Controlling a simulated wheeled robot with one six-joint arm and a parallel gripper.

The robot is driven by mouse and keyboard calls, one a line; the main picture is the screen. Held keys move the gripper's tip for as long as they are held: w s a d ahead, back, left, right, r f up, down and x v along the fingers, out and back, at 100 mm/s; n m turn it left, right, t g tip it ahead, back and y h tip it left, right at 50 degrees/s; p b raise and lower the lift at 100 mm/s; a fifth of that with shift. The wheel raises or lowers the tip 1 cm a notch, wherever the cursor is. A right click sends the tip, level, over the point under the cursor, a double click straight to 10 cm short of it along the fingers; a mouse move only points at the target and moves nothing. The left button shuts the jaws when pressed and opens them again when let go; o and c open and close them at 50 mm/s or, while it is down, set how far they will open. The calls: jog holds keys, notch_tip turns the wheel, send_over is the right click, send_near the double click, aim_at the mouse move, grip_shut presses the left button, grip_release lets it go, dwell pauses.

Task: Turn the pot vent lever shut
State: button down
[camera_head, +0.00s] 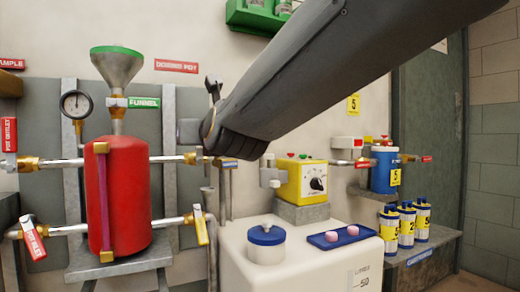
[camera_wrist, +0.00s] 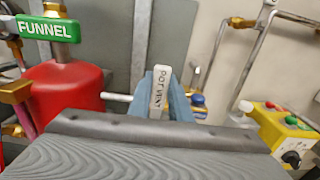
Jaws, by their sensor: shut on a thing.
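The pot vent lever (camera_wrist: 160,88) is a pale handle with "POT VENT" written along it, in the middle of the wrist view. My gripper (camera_wrist: 162,96) has its two blue-grey fingers on either side of the lever and is shut on it. The lever stands roughly upright in that view. The red pot (camera_head: 118,200) stands at the left in the head view, and it also shows in the wrist view (camera_wrist: 68,90). In the head view my dark arm reaches across from the upper right, and I cannot make out the lever or the fingertips there.
A green funnel (camera_head: 116,66) and a gauge (camera_head: 75,104) stand above the pot. A yellow control box (camera_head: 302,180), a white drum (camera_head: 300,262) and a blue canister (camera_head: 384,170) are to the right.

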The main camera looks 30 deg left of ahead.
jog(key=shift+w+d+r+b, duration=0.1)
jog(key=shift+w+b, duration=0.05)
jog(key=shift+b, duration=0.55)
jog(key=c, duration=1.6)
grip_release()
jog(key=shift+w, duration=0.1)
jog(key=v, duration=0.8)
jog(key=shift+p, duration=0.35)
